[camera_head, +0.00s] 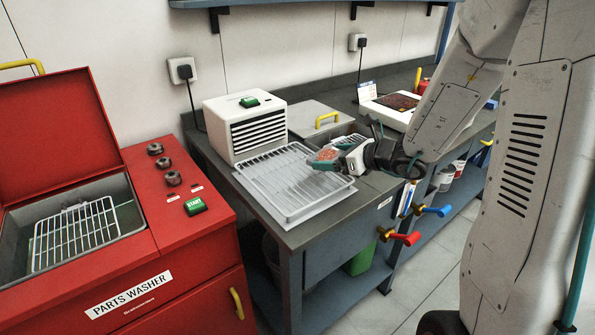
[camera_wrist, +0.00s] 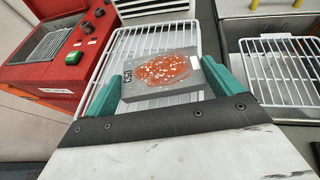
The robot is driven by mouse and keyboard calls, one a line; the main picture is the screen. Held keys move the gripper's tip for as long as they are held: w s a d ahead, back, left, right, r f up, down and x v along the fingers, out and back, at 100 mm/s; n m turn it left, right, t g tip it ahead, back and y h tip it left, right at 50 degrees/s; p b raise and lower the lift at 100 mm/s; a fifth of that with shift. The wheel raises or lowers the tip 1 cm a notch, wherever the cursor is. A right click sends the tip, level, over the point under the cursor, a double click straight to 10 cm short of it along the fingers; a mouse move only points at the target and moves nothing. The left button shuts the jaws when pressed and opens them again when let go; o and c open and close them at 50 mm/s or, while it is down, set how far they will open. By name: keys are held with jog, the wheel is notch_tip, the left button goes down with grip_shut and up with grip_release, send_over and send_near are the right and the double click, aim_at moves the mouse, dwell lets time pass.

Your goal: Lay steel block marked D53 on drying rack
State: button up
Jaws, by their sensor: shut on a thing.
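My gripper (camera_head: 326,160) is shut on a grey steel block (camera_wrist: 162,76), with one teal finger on each side of it. The block has a wet-looking reddish patch with pale specks on top and a dark marking on its left end that seems to read D53. In the head view the block (camera_head: 325,154) is small, over the right part of the drying rack. The drying rack (camera_head: 277,190) is a white wire rack in a pale tray on the bench. It also shows under the block in the wrist view (camera_wrist: 122,48). I cannot tell whether block and rack touch.
A white louvred unit (camera_head: 245,128) stands behind the rack. To its right is a bin with a yellow-handled lid (camera_head: 318,117). The red parts washer (camera_head: 150,215), lid open, stands at left with a wire basket inside. Red and blue valve handles (camera_head: 405,238) stick out at the bench front.

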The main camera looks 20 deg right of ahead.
jog(key=s+d+n+g+y, duration=0.1)
jog(key=s+d+n+y, duration=0.1)
jog(key=s, duration=0.5)
send_over(298, 173)
jog(key=shift+s+d+f, duration=0.2)
jog(key=shift+s+f, duration=0.15)
jog(key=shift+f, duration=0.15)
jog(key=shift+w+a+f, duration=0.1)
jog(key=shift+w+f, duration=0.05)
jog(key=shift+f, duration=0.75)
jog(key=shift+w+a+f, duration=0.1)
jog(key=shift+f, duration=0.8)
jog(key=shift+f, duration=0.1)
jog(key=o, duration=1.4)
jog(key=shift+f, duration=0.1)
jog(key=shift+o, duration=0.2)
